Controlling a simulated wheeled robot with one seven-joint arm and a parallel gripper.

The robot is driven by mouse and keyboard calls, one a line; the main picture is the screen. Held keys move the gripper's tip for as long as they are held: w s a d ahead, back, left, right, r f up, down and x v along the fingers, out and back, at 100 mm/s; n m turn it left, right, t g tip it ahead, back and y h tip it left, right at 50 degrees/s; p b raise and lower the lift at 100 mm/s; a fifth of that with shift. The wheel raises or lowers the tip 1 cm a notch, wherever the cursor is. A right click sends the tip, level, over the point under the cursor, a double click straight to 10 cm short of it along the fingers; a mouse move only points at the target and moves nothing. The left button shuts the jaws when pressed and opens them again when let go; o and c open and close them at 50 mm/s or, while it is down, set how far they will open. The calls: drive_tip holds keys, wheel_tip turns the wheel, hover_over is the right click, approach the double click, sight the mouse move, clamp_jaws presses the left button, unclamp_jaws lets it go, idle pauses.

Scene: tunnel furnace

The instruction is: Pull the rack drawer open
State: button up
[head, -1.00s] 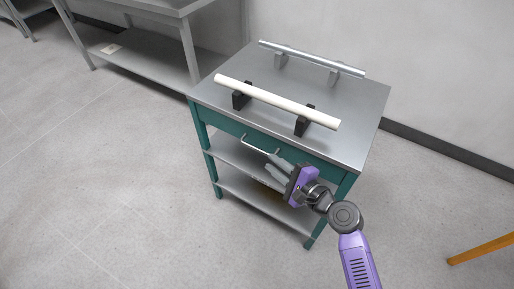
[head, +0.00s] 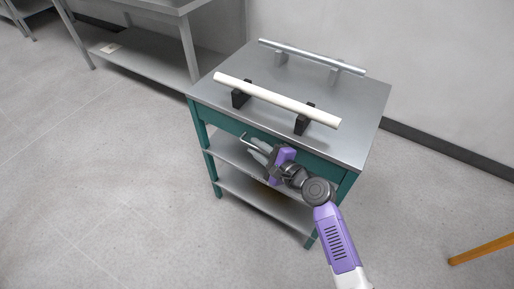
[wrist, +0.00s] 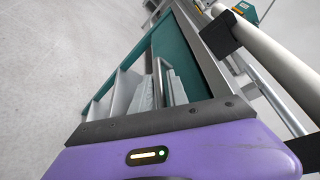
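The rack drawer is the teal front (head: 225,122) just under the steel top of the small rack, and it looks closed. Its bar handle (head: 246,140) shows at the left end; my gripper hides the rest. My gripper (head: 259,150) is at the handle, in front of the drawer, with its two grey fingers apart. In the wrist view the teal drawer front (wrist: 200,58) lies just beyond the fingers, and the thin handle bar (wrist: 157,75) appears between them. I cannot tell whether a finger touches the bar.
A white tube (head: 275,100) rests on black holders on the rack top, above my gripper. A metal tube (head: 310,57) lies on holders behind it. Lower shelves (head: 232,190) are below the drawer. A steel table (head: 150,65) stands at the back left. The floor in front is clear.

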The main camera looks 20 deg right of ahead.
clamp_jaws()
idle(1.4)
